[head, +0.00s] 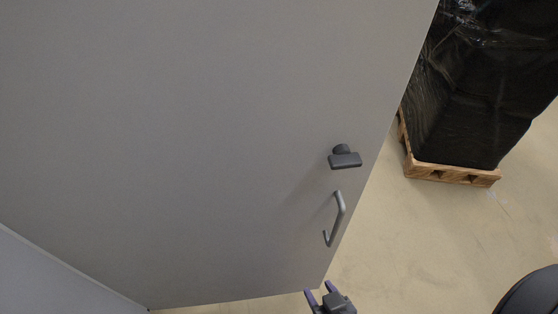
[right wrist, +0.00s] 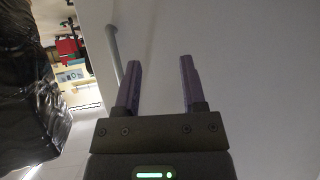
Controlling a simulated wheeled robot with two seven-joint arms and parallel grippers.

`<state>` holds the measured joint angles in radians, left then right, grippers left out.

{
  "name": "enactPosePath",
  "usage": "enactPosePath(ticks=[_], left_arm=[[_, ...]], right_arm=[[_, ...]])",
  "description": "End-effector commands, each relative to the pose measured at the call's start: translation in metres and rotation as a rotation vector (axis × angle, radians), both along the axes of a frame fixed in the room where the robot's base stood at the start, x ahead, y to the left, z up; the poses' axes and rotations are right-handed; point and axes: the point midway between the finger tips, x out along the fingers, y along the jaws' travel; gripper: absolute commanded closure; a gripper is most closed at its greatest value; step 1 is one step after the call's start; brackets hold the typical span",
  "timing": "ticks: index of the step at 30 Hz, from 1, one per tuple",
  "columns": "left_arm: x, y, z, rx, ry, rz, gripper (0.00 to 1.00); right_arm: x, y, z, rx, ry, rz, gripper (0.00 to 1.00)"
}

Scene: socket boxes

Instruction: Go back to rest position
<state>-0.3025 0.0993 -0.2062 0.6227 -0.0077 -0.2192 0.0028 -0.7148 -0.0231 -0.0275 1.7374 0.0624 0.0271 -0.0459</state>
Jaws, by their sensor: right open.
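My right gripper (head: 320,293) shows at the bottom edge of the head view, below a large grey door panel (head: 190,130). In the right wrist view its two purple-grey fingers (right wrist: 160,88) are apart with nothing between them. A curved metal handle (head: 338,215) and a dark knob (head: 345,158) sit near the panel's right edge. The handle also shows in the right wrist view (right wrist: 114,50), beside the left finger; I cannot tell whether they touch. My left gripper is not in view.
A pallet (head: 450,174) with a black-wrapped load (head: 475,90) stands at the right. Beige floor (head: 400,250) lies open between the panel and the pallet. A lighter grey surface (head: 50,280) fills the lower left corner. The wrapped load also shows in the right wrist view (right wrist: 25,90).

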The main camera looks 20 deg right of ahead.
Motion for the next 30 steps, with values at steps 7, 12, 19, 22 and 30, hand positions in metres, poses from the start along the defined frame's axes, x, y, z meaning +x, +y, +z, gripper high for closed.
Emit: enactPosePath(ticks=[7,12,19,22,30], left_arm=[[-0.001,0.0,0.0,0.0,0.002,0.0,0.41],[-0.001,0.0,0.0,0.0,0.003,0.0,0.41],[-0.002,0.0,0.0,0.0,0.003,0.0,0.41],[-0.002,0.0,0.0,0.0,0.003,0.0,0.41],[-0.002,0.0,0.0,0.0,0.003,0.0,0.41]], right_arm=[[0.019,0.007,0.031,-0.035,0.325,0.114,0.47],[0.01,0.007,0.054,-0.071,0.495,0.151,0.47],[-0.013,0.001,0.086,-0.121,0.682,0.172,0.47],[-0.019,0.0,0.08,-0.134,0.743,0.176,0.47],[-0.02,0.001,-0.004,-0.138,0.793,0.187,0.47]])
